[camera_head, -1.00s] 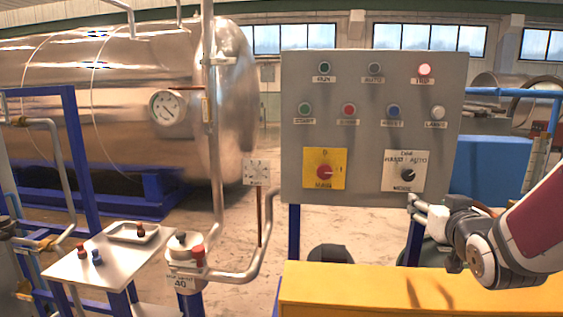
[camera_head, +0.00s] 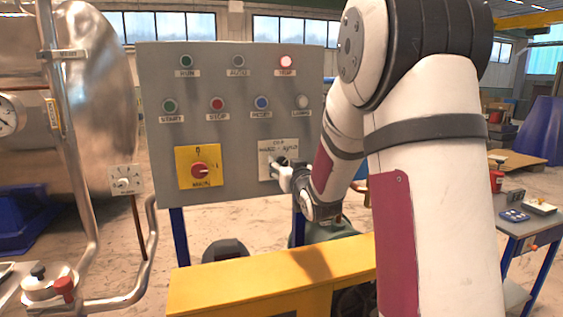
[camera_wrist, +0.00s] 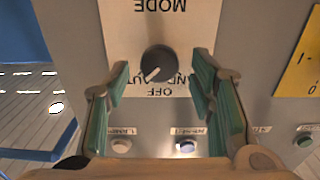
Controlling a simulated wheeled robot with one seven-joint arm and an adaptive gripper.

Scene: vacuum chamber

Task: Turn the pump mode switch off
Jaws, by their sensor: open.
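The pump mode switch is a dark round knob on a white plate marked MODE, HAND, OFF and AUTO. In the wrist view the plate (camera_wrist: 190,25) appears upside down, and the knob (camera_wrist: 158,62) shows a white mark pointing to the lower left, toward the AUTO lettering. My gripper (camera_wrist: 161,72) is open, its green-padded fingers on either side of the knob with gaps to both. In the head view my gripper (camera_head: 282,170) is at the plate (camera_head: 268,150) and mostly hides the knob.
The grey control panel (camera_head: 235,120) also bears a red main switch on a yellow plate (camera_head: 200,170), just left of the mode plate, and several push buttons and lamps. The trip lamp (camera_head: 286,62) is lit. A yellow beam (camera_head: 260,280) runs below the panel.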

